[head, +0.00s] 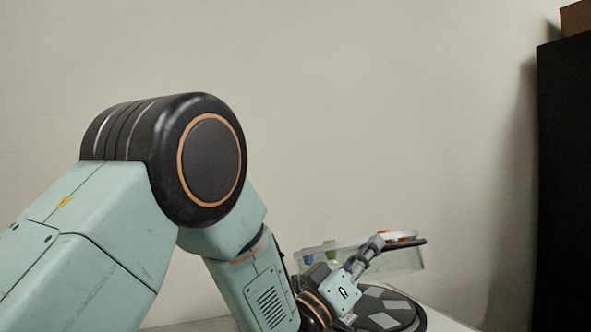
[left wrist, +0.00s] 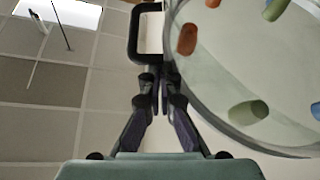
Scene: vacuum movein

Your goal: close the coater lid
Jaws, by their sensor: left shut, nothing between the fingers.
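The coater lid (head: 408,260) is a clear round cover with a pale rim and coloured pieces on it. It stands raised above the coater's dark round plate (head: 408,312), which carries grey patches. In the left wrist view the lid (left wrist: 235,75) fills the right side, and its black loop handle (left wrist: 133,35) is at the top middle. My left gripper (head: 376,243) is at the lid's near side by the handle. Its fingertips (left wrist: 160,78) are shut with nothing between them, just below the handle in the wrist picture. I cannot tell whether they touch it. My right gripper is out of view.
A tall black cabinet (head: 565,180) stands at the right edge with a brown box (head: 576,18) on top. A plain wall (head: 380,100) is behind. My left arm hides part of the coater and the pale table. The space above the lid is clear.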

